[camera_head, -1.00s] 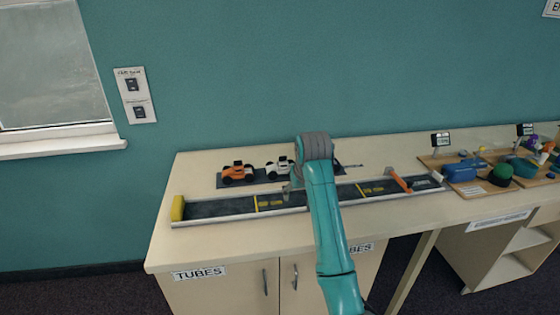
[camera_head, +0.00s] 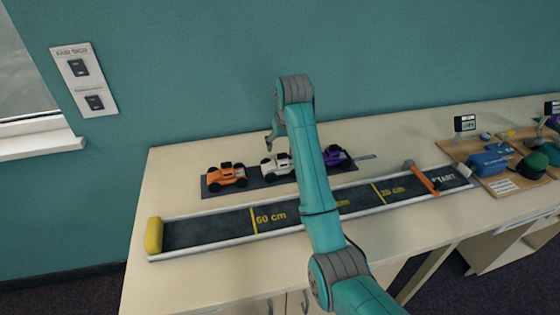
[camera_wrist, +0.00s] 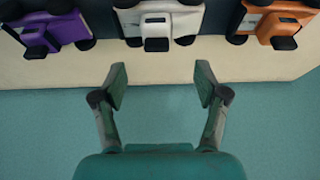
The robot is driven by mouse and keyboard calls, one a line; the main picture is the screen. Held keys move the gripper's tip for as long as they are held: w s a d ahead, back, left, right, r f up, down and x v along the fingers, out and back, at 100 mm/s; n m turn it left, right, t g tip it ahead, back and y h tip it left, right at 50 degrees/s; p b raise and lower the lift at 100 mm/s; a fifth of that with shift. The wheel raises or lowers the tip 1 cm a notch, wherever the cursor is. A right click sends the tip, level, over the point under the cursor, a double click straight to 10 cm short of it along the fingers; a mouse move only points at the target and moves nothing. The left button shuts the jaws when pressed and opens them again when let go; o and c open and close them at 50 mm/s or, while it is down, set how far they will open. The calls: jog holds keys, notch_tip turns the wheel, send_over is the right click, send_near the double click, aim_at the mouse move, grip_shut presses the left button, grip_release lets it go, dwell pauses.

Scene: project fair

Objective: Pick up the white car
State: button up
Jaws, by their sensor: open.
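The white car (camera_head: 273,166) stands on a dark mat (camera_head: 213,191) between an orange car (camera_head: 228,177) and a purple car (camera_head: 338,157). In the head view my arm hides part of its right side. In the wrist view the white car (camera_wrist: 158,22) is at the top middle, cut off by the frame edge. My gripper (camera_wrist: 161,85) is open and empty, with the white car beyond its fingertips and centred between them. In the head view my gripper (camera_head: 270,140) is just above and behind the white car, not touching it.
A dark track (camera_head: 225,226) with a yellow end block (camera_head: 154,236) and an orange bar (camera_head: 424,178) lies in front of the cars. Boards with blue and green items (camera_head: 490,163) are at the right. The teal wall (camera_head: 190,70) is close behind the table.

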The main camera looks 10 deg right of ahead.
aim_at(281, 157)
jog(key=x, duration=0.9)
jog(key=shift+w+d+f, duration=0.1)
jog(key=shift+d+f, duration=0.1)
jog(key=c, duration=1.3)
jog(key=shift+r, duration=0.15)
